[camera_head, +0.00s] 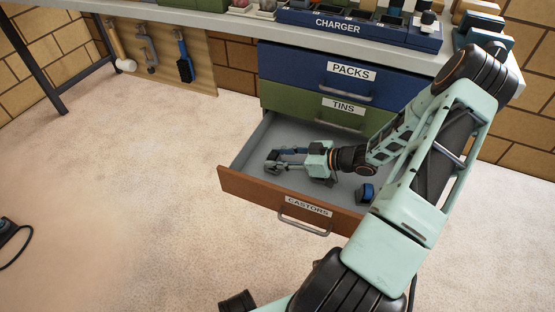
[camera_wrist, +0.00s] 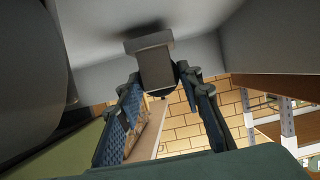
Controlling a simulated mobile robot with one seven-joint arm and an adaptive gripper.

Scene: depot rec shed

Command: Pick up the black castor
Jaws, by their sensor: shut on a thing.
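The brown-fronted drawer marked CASTORS (camera_head: 246,188) is pulled open. My gripper (camera_head: 275,159) reaches into it from the right, low over its grey floor. The black castor (camera_head: 271,156) is between the fingertips near the drawer's left side, small and partly hidden by them. In the wrist view my gripper (camera_wrist: 161,72) is shut on the castor (camera_wrist: 156,70), with a finger on each side and a flat grey plate beyond its dark body. I cannot tell whether the castor still touches the drawer floor.
A blue castor-like piece (camera_head: 366,192) lies in the drawer's right part, below my wrist. Shut drawers marked TINS (camera_head: 290,104) and PACKS (camera_head: 300,68) are above. A blue charger (camera_head: 360,27) stands on the bench. Tools hang on a board (camera_head: 200,76) at left.

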